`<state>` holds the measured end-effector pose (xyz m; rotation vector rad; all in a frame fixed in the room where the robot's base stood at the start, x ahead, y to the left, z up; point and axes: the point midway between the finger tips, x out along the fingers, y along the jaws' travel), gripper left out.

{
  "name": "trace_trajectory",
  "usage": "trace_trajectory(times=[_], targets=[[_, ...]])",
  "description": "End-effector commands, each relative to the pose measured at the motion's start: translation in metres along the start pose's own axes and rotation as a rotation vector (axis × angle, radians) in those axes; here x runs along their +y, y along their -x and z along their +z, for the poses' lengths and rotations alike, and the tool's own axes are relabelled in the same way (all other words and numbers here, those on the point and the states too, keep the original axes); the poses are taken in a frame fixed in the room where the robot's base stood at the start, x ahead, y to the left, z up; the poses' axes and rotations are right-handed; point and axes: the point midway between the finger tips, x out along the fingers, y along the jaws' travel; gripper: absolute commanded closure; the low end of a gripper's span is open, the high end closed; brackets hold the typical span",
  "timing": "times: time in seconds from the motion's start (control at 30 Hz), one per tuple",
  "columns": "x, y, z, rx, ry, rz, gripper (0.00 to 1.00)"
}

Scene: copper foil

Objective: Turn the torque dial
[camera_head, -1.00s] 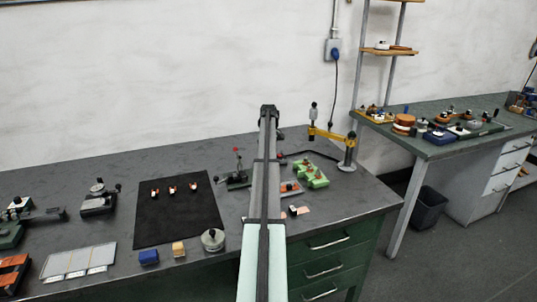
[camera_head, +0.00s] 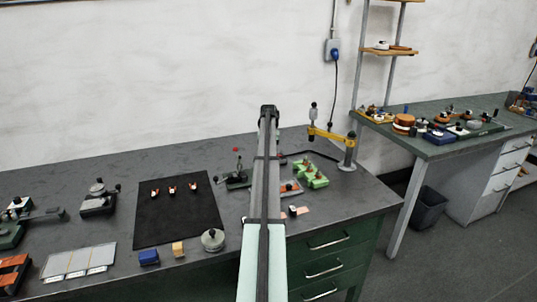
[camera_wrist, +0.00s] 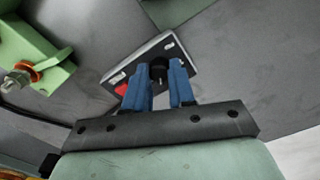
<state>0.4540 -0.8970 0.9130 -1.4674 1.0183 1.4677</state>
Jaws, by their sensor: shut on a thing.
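The torque dial shows in the wrist view as a black round knob (camera_wrist: 158,67) on a grey, light-edged plate (camera_wrist: 149,52) with a red patch beside it. The blue fingers of my gripper (camera_wrist: 161,76) stand on both sides of the knob and are shut on it. The fingers hide part of the knob and plate, and I cannot read any mark on the dial. In the head view my arm hides the gripper and the dial.
A green block with a metal stud (camera_wrist: 30,60) is close by on the left in the wrist view. In the head view, green fixtures (camera_head: 311,174) and a yellow jointed arm (camera_head: 328,134) stand right of my arm. A black mat (camera_head: 178,213) lies left.

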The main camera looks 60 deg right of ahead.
Motion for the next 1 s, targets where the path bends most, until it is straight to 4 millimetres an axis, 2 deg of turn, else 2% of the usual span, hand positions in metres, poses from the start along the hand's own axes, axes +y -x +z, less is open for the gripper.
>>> trace_trajectory(times=[0.5, 1.0], targets=[[0.0004, 0.0004, -0.0002, 0.001, -0.422, 0.000, 1.00], [0.0005, 0.0004, -0.0002, 0.001, -0.567, -0.001, 1.00]])
